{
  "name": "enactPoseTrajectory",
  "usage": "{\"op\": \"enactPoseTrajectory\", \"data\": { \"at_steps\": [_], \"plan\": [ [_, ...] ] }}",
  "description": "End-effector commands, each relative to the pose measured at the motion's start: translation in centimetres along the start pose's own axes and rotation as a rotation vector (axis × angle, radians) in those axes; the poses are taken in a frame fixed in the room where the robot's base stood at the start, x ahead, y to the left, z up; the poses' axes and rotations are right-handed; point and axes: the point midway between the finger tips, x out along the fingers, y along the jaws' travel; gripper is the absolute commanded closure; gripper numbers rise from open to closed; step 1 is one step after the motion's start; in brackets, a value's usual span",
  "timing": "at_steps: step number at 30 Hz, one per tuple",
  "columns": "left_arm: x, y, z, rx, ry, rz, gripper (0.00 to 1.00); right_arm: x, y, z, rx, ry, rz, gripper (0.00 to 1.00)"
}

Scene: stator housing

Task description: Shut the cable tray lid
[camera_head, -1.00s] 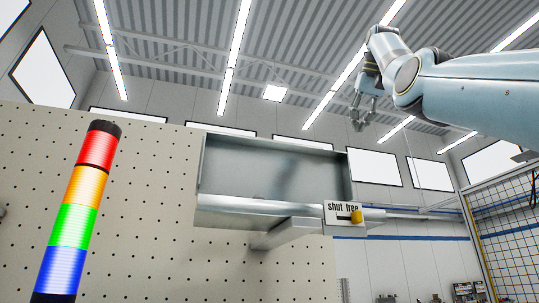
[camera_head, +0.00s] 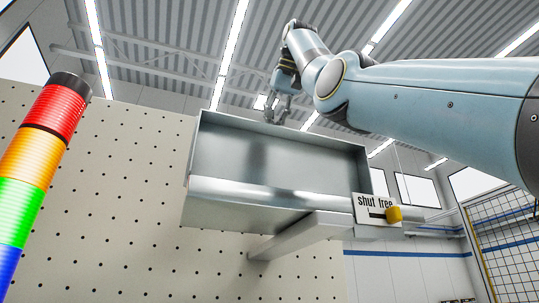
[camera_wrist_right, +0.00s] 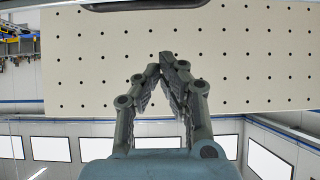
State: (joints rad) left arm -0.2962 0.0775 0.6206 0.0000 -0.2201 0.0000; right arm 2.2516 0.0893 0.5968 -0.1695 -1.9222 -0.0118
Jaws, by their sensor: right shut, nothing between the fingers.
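The metal cable tray (camera_head: 240,211) is fixed to a perforated board and seen from below in the head view. A broad grey panel with a raised rim (camera_head: 300,160) stands up behind its bright front lip. It looks like the lid standing open, though the hinge cannot be made out. A "shut / free" plate (camera_head: 368,204) with a yellow knob (camera_head: 394,214) is at the tray's right end; the knob is at the "free" side. My right gripper (camera_head: 278,108) is above the panel's upper edge, apparently empty. In the right wrist view its fingertips (camera_wrist_right: 171,60) meet. My left gripper is out of view.
The perforated board (camera_head: 100,200) fills the left side. A red, orange, green and blue light tower (camera_head: 40,150) stands in front of it at the left. A support arm (camera_head: 300,235) runs under the tray. A mesh fence (camera_head: 505,235) is at the far right.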

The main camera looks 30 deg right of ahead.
Motion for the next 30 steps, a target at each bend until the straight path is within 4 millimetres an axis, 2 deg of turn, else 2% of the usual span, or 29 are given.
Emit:
{"op": "enactPoseTrajectory", "data": {
  "at_steps": [1, 5, 8, 11, 13, 18, 30],
  "plan": [
    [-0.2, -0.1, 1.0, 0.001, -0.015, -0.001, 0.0, 1.2, 0.1, 0.0, 0.001, -0.004, 0.001, 1.0],
    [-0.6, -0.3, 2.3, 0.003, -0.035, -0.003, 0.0, 4.0, 0.1, 0.0, 0.001, -0.005, 0.002, 1.0],
    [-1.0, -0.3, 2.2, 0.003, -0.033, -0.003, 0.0, 6.2, 0.1, 0.0, 0.0, -0.005, 0.001, 1.0],
    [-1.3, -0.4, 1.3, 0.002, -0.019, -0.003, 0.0, 8.0, 0.1, 0.0, 0.001, -0.001, 0.001, 1.0],
    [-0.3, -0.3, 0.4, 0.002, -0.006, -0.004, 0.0, 7.0, 0.0, 1.1, 0.001, 0.005, 0.0, 1.0],
    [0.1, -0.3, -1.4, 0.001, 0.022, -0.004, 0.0, 5.9, 0.0, 2.5, 0.001, 0.002, 0.0, 1.0],
    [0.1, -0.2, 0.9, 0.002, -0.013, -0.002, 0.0, 5.2, 0.1, 3.1, 0.001, -0.001, 0.0, 1.0]
  ]
}}
